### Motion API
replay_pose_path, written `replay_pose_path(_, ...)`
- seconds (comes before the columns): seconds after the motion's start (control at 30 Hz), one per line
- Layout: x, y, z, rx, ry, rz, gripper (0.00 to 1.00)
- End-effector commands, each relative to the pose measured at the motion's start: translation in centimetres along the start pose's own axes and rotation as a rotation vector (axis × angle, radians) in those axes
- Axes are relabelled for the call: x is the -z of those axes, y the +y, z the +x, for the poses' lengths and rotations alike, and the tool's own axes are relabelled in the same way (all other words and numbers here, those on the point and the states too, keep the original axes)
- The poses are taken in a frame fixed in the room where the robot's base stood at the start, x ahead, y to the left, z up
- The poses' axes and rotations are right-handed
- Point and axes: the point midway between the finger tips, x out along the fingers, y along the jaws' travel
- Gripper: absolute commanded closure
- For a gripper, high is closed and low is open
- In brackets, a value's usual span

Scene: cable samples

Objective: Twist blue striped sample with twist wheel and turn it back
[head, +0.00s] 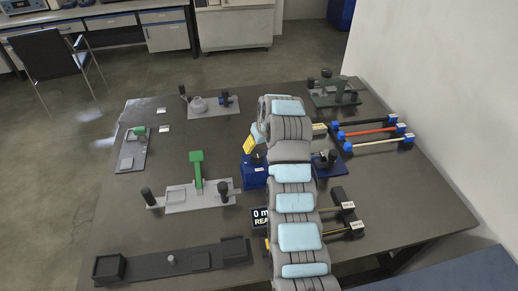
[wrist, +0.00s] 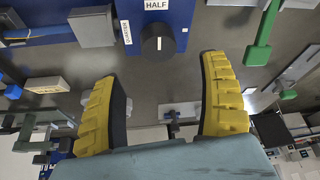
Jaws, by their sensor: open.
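My gripper (head: 252,146) is open and empty above the blue fixture (head: 254,177) in the middle of the table; it also shows in the wrist view (wrist: 158,70) with two yellow fingers apart. A black knob (wrist: 158,50) with a white mark lies ahead between the fingertips, on a blue panel, below a label reading HALF. A second, sideways label is left of it. Whether the knob is the twist wheel I cannot tell. Samples with blue ends, black (head: 366,122), red (head: 372,131) and white (head: 378,142), lie at the right.
My arm hides the table's middle. A green-handled fixture (head: 197,172) stands left of the blue fixture. A small display (head: 261,217) stands nearer. A long dark tray fixture (head: 170,262) lies front left. A dark green fixture (head: 333,92) stands back right, near the wall.

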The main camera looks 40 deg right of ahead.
Motion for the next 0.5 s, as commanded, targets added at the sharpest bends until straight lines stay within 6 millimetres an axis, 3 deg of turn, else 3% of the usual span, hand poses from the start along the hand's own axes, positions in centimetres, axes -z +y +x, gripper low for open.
replay_pose_path(0.2, 0.1, 0.1, -2.7, -0.003, 0.003, 0.001, 0.23)
replay_pose_path(0.5, -0.1, 0.0, -4.0, -0.001, -0.001, 0.001, 0.23)
